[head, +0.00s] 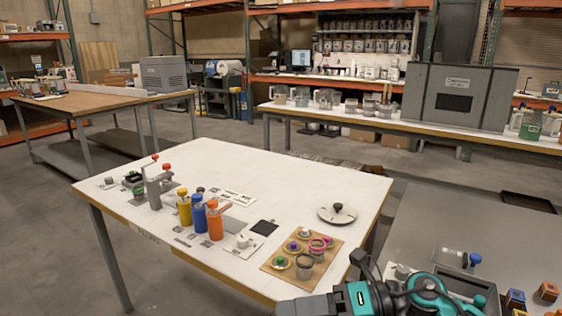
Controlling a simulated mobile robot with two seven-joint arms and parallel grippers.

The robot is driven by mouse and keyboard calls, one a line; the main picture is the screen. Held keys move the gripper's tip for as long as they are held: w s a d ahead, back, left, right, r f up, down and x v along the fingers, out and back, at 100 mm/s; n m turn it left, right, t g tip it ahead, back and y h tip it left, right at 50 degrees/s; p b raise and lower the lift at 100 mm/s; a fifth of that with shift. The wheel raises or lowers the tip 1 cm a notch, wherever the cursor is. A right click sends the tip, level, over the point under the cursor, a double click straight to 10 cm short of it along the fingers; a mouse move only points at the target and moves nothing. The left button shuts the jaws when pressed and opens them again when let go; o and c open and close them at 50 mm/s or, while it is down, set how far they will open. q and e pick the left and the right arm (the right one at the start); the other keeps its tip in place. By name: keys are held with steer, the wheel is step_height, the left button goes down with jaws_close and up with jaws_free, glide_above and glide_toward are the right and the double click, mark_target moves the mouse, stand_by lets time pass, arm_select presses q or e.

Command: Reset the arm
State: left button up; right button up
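Teal and black arm links of mine cross the bottom edge of the head view, right of its middle, in front of the white table (290,180). I see no clear gripper fingertips on either arm. A yellow bottle (184,210), a blue bottle (199,216) and an orange bottle (215,224) stand upright in a row on the white table. A wooden board (284,277) with several small colored-knob pieces lies near its front right edge. A round grey disc with a black knob (337,213) sits behind the board.
A grey surface (450,225) lies at the right, with several small orange and blue blocks (548,291) near its corner. Behind stand a long bench (420,126) and a wooden-topped table (90,101). The back middle of the white table is clear.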

steer(key=w+d+f+m+t+h, duration=0.1)
steer(key=d+f+m+t+h, duration=0.2)
steer(key=m+t, duration=0.75)
steer(key=w+d+f+m+t+h, duration=0.15)
steer(key=d+m+t+h, duration=0.35)
steer(key=m, duration=1.1)
steer(key=s+d+f+m+g+h, duration=0.2)
steer(key=s+f+m, duration=0.4)
steer(key=f, duration=0.3)
steer(key=s+d+f+m+g+h+p, duration=0.1)
steer(key=s+d+f+m+h, duration=0.3)
steer(key=f, duration=0.5)
steer(key=s+d+m+g, duration=0.1)
steer(key=s+m, duration=0.1)
steer(key=s, duration=0.1)
